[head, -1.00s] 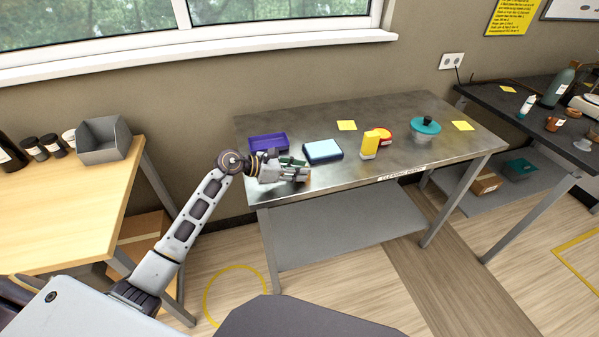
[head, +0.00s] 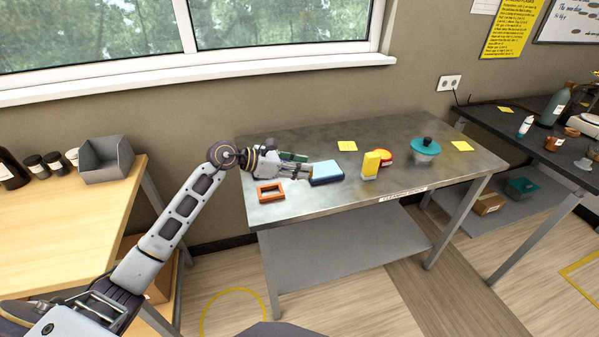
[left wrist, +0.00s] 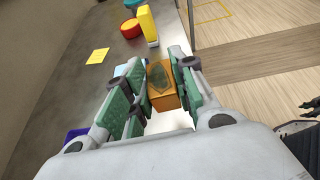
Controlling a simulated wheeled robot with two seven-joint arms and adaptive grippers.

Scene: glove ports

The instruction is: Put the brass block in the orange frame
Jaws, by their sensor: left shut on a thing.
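The brass block (left wrist: 163,97) is between the green-padded fingers of my left gripper (left wrist: 160,92) in the left wrist view. My left gripper (head: 303,168) is shut on it, above the left part of the steel table in the head view. The block is hard to make out there behind the fingers. The orange frame (head: 270,198) lies on the table near its left front edge, below and left of the gripper's fingertips. Its opening looks empty.
A blue-topped dark box (head: 327,176) lies right beside my left fingertips. A yellow block (head: 370,163), a red round container (head: 387,157) and a teal-lidded pot (head: 425,149) stand farther right. A purple tray (left wrist: 75,134) shows partly in the left wrist view. The table's right front is clear.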

